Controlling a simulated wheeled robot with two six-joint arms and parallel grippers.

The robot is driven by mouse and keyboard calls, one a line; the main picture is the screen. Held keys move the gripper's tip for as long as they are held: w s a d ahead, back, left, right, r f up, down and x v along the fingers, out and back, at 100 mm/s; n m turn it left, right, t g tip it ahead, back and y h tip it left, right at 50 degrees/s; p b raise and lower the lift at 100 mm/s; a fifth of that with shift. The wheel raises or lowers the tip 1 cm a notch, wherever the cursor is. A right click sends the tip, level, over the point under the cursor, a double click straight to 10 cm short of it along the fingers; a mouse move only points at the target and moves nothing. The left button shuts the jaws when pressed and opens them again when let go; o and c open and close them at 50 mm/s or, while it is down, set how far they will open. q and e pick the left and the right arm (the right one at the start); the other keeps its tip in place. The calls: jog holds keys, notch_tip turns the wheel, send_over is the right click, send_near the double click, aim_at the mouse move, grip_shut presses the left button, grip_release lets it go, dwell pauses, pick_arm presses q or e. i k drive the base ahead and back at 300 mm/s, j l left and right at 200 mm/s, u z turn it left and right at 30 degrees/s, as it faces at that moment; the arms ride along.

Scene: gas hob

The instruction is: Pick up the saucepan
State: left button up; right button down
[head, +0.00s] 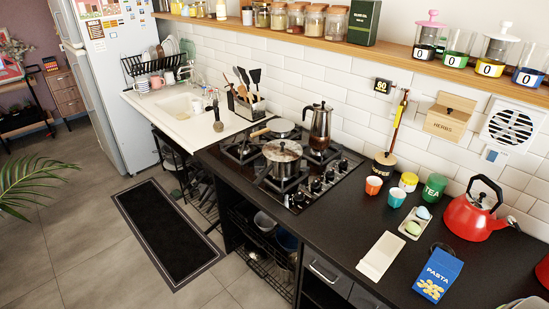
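A small grey round pan (281,126), which looks like the saucepan, sits at the back of the gas hob (323,183). A light wooden handle (260,132) points left from beside it and appears to belong to it. A shiny steel pot (283,160) with a lid stands on the hob in front of it and may hide part of it. A tall steel coffee pot (320,127) with a dark handle stands to its right. Neither of my grippers is in view.
A utensil holder (243,104) stands left of the hob, near the sink (185,106). A wooden shelf (400,58) runs above. The floor (75,245) in front is mostly free.

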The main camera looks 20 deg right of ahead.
aim_at(278, 169)
jog(key=i+l, duration=0.1)
jog(key=i, duration=0.4)
jog(key=i+l, duration=0.1)
jog(key=i, duration=0.4)
